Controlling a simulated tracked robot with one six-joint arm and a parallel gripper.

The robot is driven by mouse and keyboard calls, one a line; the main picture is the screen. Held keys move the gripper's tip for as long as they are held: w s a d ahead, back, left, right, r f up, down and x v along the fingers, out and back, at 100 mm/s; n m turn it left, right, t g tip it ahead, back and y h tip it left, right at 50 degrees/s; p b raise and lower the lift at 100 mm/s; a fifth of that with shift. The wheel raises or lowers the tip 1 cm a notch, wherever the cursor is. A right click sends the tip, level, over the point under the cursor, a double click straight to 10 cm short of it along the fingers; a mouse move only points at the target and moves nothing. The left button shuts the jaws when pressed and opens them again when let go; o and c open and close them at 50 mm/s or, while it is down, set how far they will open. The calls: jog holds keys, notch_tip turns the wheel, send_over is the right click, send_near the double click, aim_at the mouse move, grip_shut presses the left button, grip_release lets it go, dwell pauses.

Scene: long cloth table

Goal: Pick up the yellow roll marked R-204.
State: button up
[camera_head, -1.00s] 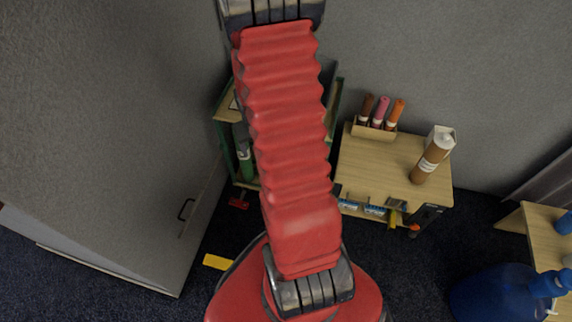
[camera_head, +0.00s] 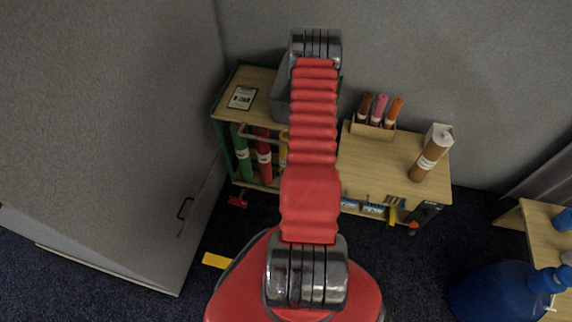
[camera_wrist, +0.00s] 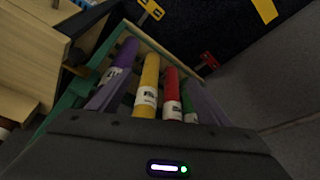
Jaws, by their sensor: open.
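The yellow roll (camera_wrist: 149,85) stands in a green-framed rack in the wrist view, with a white label whose text I cannot read. Only a sliver of the yellow roll (camera_head: 283,150) shows beside my arm in the head view. My gripper (camera_wrist: 157,88) is open and empty, its fingers reaching toward the rack. The yellow roll and the red roll (camera_wrist: 171,88) both appear between the fingers; I see no contact. A purple roll (camera_wrist: 126,52) is left of the yellow one, partly behind the left finger. The gripper is hidden in the head view.
A green roll (camera_wrist: 187,98) is near the right finger. The green-framed rack (camera_head: 258,78) has a wooden top with a card. A wooden cabinet (camera_head: 375,170) stands right of it, bearing a brown roll (camera_head: 431,157). Grey walls are behind and left.

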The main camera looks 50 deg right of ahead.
jog(key=d+f+t+h, duration=0.1)
jog(key=t+h, duration=0.1)
jog(key=w+d+f+t+h, duration=0.1)
jog(key=t+h, duration=0.1)
jog(key=t, duration=0.1)
jog(key=w+d+f+t+h, duration=0.1)
jog(key=t+h, duration=0.1)
jog(key=shift+d+f+t, duration=0.1)
jog(key=shift+d+t, duration=0.2)
jog(key=shift+t, duration=0.1)
jog(key=x, duration=0.8)
jog(key=shift+w+d, duration=0.2)
jog(key=shift+w+f, duration=0.1)
jog(key=shift+f, duration=0.1)
jog(key=x, duration=0.5)
jog(key=shift+d, duration=0.15)
dwell(0.5)
